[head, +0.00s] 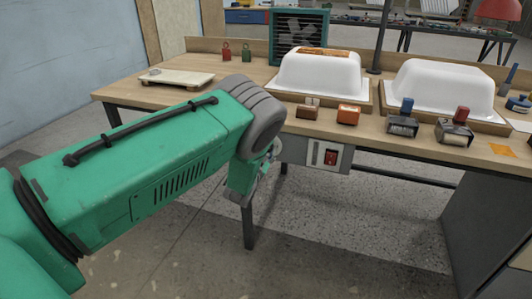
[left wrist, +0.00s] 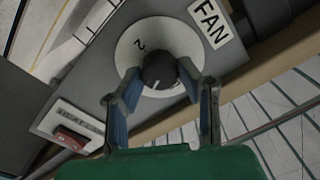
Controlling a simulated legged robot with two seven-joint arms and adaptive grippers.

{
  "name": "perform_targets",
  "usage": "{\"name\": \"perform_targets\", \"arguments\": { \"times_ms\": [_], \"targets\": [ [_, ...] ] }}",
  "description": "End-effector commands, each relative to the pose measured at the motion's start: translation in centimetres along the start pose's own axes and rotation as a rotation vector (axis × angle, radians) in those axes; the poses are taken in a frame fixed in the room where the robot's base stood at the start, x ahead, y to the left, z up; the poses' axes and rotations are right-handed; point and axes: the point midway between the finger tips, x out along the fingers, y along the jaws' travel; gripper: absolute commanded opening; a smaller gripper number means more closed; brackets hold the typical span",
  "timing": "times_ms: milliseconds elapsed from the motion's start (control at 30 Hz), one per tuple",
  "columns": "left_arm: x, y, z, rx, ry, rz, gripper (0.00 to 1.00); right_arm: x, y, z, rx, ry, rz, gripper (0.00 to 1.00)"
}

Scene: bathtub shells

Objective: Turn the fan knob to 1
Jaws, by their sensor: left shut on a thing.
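The fan knob (left wrist: 159,69) is dark and round, on a white dial (left wrist: 185,42) with a "2" showing at its upper left. A light mark shows near the knob's lower edge. A "FAN" label (left wrist: 210,22) sits beside the dial. My left gripper (left wrist: 160,78) is shut on the knob, with one blue-padded finger on each side. Other dial numbers are hidden or not readable. In the head view my left gripper (head: 264,165) is at the bench's front edge, beside the grey control box (head: 315,154); the knob is hidden there. My right gripper is not in view.
A red switch (left wrist: 71,138) with a "HEATER" label is on the same panel. Two white tub shells (head: 320,75) stand on the workbench (head: 225,62), with a green fan unit (head: 299,38) behind. Several blocks and brushes lie along the front edge. Floor ahead is clear.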

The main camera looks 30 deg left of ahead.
Motion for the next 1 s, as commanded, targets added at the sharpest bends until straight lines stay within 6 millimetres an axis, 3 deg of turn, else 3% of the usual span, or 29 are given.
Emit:
{"name": "perform_targets", "arguments": {
  "times_ms": [500, 1000],
  "targets": [
    [0.0, 0.2, 0.0, 0.332, 0.002, 0.001, 0.02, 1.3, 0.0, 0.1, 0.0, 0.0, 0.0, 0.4],
    [0.0, 0.3, 0.0, 0.39, 0.002, 0.004, 0.02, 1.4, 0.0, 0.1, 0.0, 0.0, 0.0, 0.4]
  ]
}}
